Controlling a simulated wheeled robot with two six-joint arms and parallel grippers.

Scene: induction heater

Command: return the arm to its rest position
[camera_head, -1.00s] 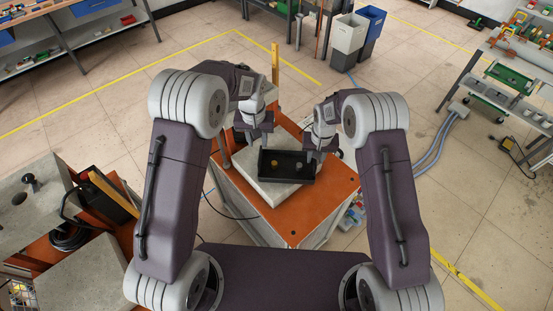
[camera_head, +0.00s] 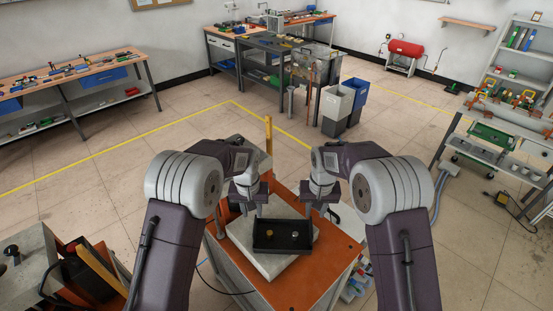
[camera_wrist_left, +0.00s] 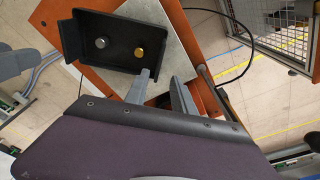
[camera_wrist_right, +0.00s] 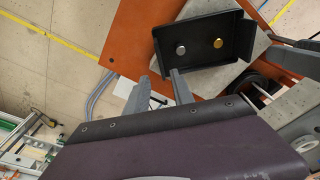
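My left gripper (camera_head: 250,208) hangs near the far left corner of a black tray. In the left wrist view its two fingers (camera_wrist_left: 163,78) are apart with nothing between them. My right gripper (camera_head: 318,208) hangs near the tray's far right corner. In the right wrist view its fingers (camera_wrist_right: 157,76) are also apart and empty. One fingertip in each wrist view overlaps the tray's edge; contact cannot be told. Both arms are bent forward over the orange-topped cart (camera_head: 325,283).
The black tray (camera_head: 283,250) holds a gold and a silver round piece and lies on a grey slab (camera_head: 240,232). An upright yellow post (camera_head: 269,135) stands behind the cart. Another bench with equipment is at lower left.

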